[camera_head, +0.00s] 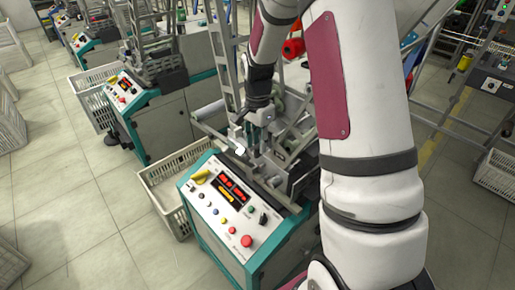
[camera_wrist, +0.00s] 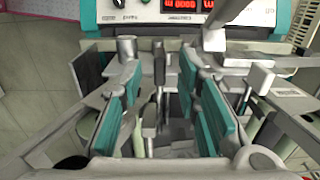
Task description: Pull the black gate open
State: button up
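My gripper (camera_wrist: 162,72) points down into the winding machine. Its two teal-padded fingers stand apart. A dark grey upright bar (camera_wrist: 158,66) shows between the fingertips, and neither pad clearly touches it. I cannot tell for certain which part is the black gate; a dark flat panel (camera_wrist: 92,72) shows left of the fingers in the wrist view. In the head view my gripper (camera_head: 252,138) is low over the machine's metal frame, just behind the control panel (camera_head: 228,200). My arm and the frame hide much of the area around the fingertips there.
Metal rails and brackets crowd both sides of my gripper, including a block-topped post (camera_wrist: 260,78) on the right. A grey crate (camera_head: 153,192) stands left of the machine. A second machine (camera_head: 160,120) is farther left. Open tiled floor lies at the front left.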

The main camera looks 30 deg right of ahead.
aim_at(257, 148)
notch_tip(257, 148, up, 9)
dwell(0.3)
dwell(0.4)
jog(key=s+a+r+n+t, duration=0.2)
jog(key=s+a+r+n, duration=0.5)
jog(key=s+r, duration=0.35)
jog(key=s+a+r+n+t, duration=0.1)
jog(key=s+a+n, duration=0.1)
jog(key=s+n, duration=0.2)
jog(key=s+a+r+n+t, duration=0.1)
jog(key=s+a+r+n, duration=0.1)
jog(key=s, duration=0.8)
jog(key=a+n, duration=0.1)
jog(key=n, duration=0.1)
jog(key=shift+s+a+n+t, duration=0.25)
jog(key=shift+s+n+t, duration=0.05)
jog(key=shift+s+n, duration=0.1)
